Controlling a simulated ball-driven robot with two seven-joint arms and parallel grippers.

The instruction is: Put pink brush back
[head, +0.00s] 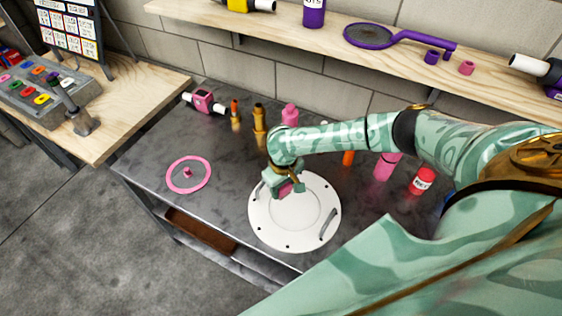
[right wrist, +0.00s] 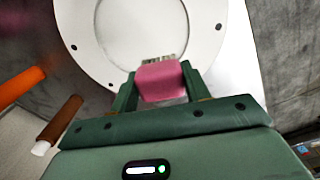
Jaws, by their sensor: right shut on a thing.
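The pink brush (right wrist: 160,82) is held between the fingers of my right gripper (right wrist: 158,92), with its bristles pointing away from the gripper in the right wrist view. In the head view my right gripper (head: 284,184) is over the upper left part of a white round plate (head: 268,226), and a bit of the pink brush (head: 286,190) shows between the fingers. Whether the bristles touch the plate is hard to tell. My left gripper is not in view.
On the dark table are a pink ring (head: 170,182), a pink camera-like device (head: 204,101), several bottles, including a red one (head: 422,180), and a pink bottle (head: 386,166). A wooden bench (head: 140,90) stands left.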

